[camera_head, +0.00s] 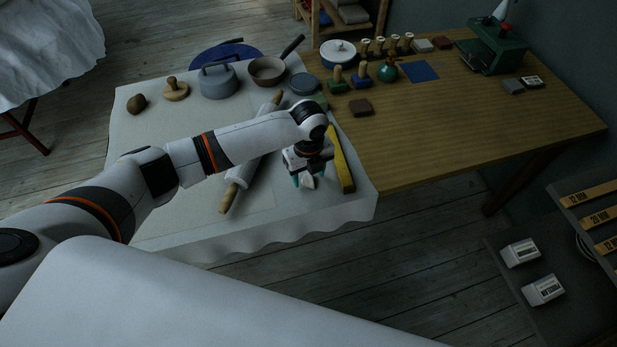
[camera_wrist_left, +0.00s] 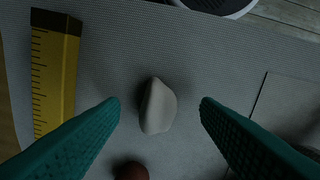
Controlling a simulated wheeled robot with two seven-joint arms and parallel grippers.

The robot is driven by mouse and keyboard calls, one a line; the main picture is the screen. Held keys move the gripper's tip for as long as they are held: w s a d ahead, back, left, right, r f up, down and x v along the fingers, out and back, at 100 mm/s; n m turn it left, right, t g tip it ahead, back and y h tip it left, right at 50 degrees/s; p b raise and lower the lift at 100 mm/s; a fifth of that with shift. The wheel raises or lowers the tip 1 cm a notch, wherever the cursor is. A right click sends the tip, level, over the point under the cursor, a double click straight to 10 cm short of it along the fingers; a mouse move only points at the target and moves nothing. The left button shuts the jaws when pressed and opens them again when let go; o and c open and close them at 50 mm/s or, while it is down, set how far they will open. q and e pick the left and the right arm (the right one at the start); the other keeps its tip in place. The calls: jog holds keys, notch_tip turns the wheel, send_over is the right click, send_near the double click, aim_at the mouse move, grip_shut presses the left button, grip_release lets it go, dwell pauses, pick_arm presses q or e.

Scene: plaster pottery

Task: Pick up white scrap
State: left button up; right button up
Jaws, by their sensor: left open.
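The white scrap (camera_wrist_left: 157,107) is a small, pale, angular lump on the grey cloth. It lies between the two teal fingertips in the left wrist view, with a clear gap on each side. My left gripper (camera_head: 307,180) points down over the cloth near its front right corner. In the left wrist view my left gripper (camera_wrist_left: 160,106) is open and empty, with one finger on each side of the scrap and touching neither side. In the head view the scrap is hard to tell apart from the gripper. My right gripper is not in view.
A yellow ruler (camera_head: 341,168) lies just right of the gripper; it also shows in the left wrist view (camera_wrist_left: 55,75). A rolling pin (camera_head: 243,172) lies to the left. A brown round thing (camera_wrist_left: 132,171) is close to the scrap. Pots and stamps stand farther back.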

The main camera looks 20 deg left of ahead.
pick_arm(q)
jog(key=shift+f, duration=0.8)
jog(key=c, duration=1.1)
jog(key=shift+o, duration=0.2)
jog(key=shift+r, duration=0.1)
